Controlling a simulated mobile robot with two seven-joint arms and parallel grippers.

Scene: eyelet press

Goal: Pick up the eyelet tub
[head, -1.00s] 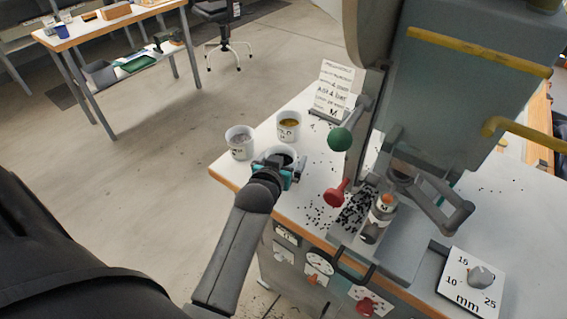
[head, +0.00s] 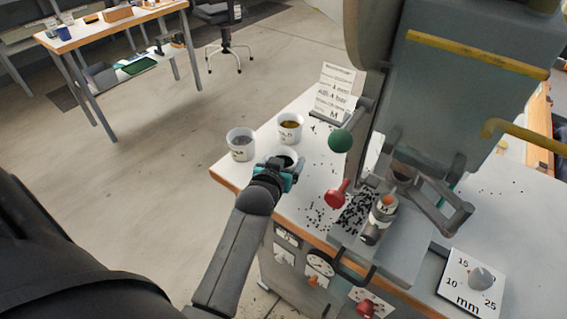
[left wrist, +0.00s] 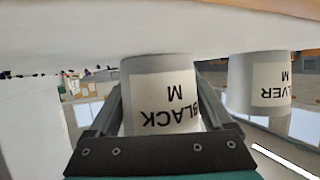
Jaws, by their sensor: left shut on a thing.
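The white tub of black eyelets (head: 287,155) stands near the front left corner of the press table, partly hidden by my left gripper (head: 281,172). The left wrist view shows the same tub, upside down in that picture, with a label reading BLACK M (left wrist: 160,100). My left gripper's two fingers (left wrist: 162,108) are on either side of it, shut on it. Whether the tub is clear of the tabletop I cannot tell. My right gripper is not in view.
A tub with silver contents (head: 241,145) stands close left, labelled SILVER M in the wrist view (left wrist: 262,85). A tub with gold-brown contents (head: 290,128) stands behind. The press (head: 470,110), red-knobbed lever (head: 337,197) and scattered black eyelets (head: 322,214) are to the right.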

